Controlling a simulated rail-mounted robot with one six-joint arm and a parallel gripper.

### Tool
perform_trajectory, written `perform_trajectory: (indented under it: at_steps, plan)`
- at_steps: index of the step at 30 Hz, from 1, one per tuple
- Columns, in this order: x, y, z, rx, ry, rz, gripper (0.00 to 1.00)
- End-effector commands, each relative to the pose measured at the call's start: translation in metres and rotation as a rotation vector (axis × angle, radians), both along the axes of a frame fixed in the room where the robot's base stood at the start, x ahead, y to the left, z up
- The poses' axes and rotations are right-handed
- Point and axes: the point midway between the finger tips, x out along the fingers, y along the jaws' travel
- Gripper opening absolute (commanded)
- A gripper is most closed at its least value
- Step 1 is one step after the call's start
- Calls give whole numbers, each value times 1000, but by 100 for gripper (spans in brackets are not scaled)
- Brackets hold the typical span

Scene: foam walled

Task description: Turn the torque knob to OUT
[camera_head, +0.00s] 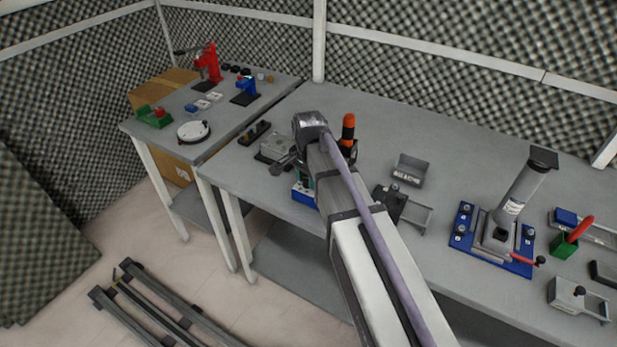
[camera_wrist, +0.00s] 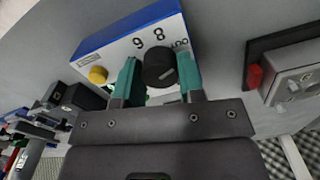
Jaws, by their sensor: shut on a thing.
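The torque knob (camera_wrist: 159,66) is round and black, on the white face of a blue-and-white box (camera_wrist: 120,42) in the wrist view. The teal fingers of my gripper (camera_wrist: 158,62) stand on either side of the knob and are shut on it. Printed marks "9" and "8", as seen here, and a partly hidden short label (camera_wrist: 180,44) lie past the knob. A yellow button (camera_wrist: 97,75) is left of the fingers. In the head view, the blue box (camera_head: 304,194) is partly hidden behind my arm.
A grey block with a red button (camera_wrist: 255,76) stands to the right in the wrist view. In the head view, an orange-topped black tool (camera_head: 348,132) stands close by my arm. A grey metal block (camera_head: 275,148) is left of it.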

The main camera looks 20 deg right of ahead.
Motion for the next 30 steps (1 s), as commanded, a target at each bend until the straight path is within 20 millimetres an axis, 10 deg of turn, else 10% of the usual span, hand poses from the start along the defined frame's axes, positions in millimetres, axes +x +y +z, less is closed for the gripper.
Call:
perform_trajectory:
  at_steps: [13,14,21,30]
  plan:
    - [-1,0,0,0,1,-12,12]
    - [-1,0,0,0,1,-12,38]
    - [0,0,0,-1,1,-11,61]
    - [0,0,4,0,0,-11,62]
